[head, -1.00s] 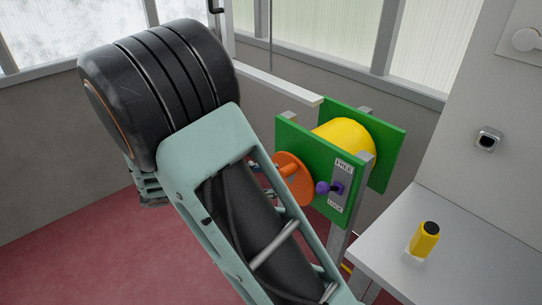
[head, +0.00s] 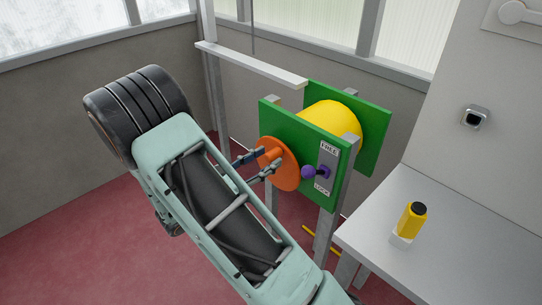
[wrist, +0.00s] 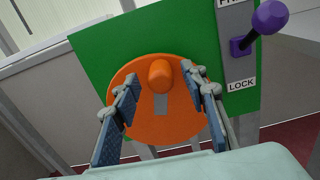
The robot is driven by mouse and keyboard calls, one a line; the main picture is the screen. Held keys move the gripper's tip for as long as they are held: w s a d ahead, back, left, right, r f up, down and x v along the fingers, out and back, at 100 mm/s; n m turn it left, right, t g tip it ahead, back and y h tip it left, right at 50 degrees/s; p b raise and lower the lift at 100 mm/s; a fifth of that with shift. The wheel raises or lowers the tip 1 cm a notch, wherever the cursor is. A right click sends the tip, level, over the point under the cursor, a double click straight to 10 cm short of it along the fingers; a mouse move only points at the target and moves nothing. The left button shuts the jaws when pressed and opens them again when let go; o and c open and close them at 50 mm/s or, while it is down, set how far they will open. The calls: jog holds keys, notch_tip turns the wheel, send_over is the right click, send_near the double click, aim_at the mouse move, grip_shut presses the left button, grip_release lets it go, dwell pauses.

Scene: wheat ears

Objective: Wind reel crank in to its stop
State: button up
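The reel has a yellow drum (head: 330,119) between two green plates (head: 272,118). Its crank is an orange disc (head: 287,176) on the near plate, with a stubby orange handle that shows near the disc's top in the wrist view (wrist: 159,74). My gripper (head: 268,160) is open, its fingers pointing at the disc. In the wrist view the fingers stand on either side of the handle, with gaps visible. A purple-knobbed lever (head: 309,171) sits right of the disc, between the FREE and LOCK labels; its exact setting is hard to tell.
A grey bench (head: 450,240) at the right carries a yellow and black cylinder (head: 411,220) in a white holder. A white bar (head: 250,64) runs behind the reel at left. Grey posts (head: 326,235) support the reel. Red floor is open at left.

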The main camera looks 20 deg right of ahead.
jog(key=shift+x, duration=1.3)
grip_shut()
